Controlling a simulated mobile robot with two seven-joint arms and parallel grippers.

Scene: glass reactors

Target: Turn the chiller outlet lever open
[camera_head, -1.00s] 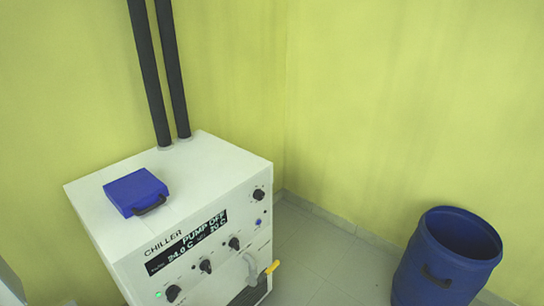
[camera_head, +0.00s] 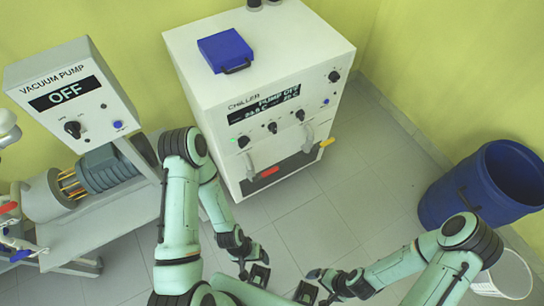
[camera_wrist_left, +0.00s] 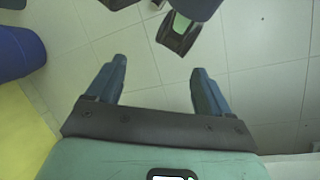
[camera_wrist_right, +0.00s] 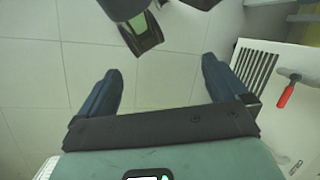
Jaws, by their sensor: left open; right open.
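The white chiller (camera_head: 262,60) stands against the yellow wall in the head view, with its display reading PUMP OFF. Low on its front are a lever with a red grip (camera_head: 269,172) and, further right, a lever with a yellow grip (camera_head: 327,142). I cannot tell from any label which is the outlet. The red-gripped lever also shows in the right wrist view (camera_wrist_right: 286,97), at the right edge. My left gripper (camera_head: 253,272) is open and empty, over the floor in front of the chiller. My right gripper (camera_head: 311,283) is open and empty beside it. Neither touches a lever.
A blue case (camera_head: 225,50) lies on the chiller top. A vacuum pump unit (camera_head: 75,90) reading OFF stands left, by a metal bench (camera_head: 95,230). A blue barrel (camera_head: 470,190) and a white bucket (camera_head: 505,277) stand right. The tiled floor (camera_head: 350,195) before the chiller is clear.

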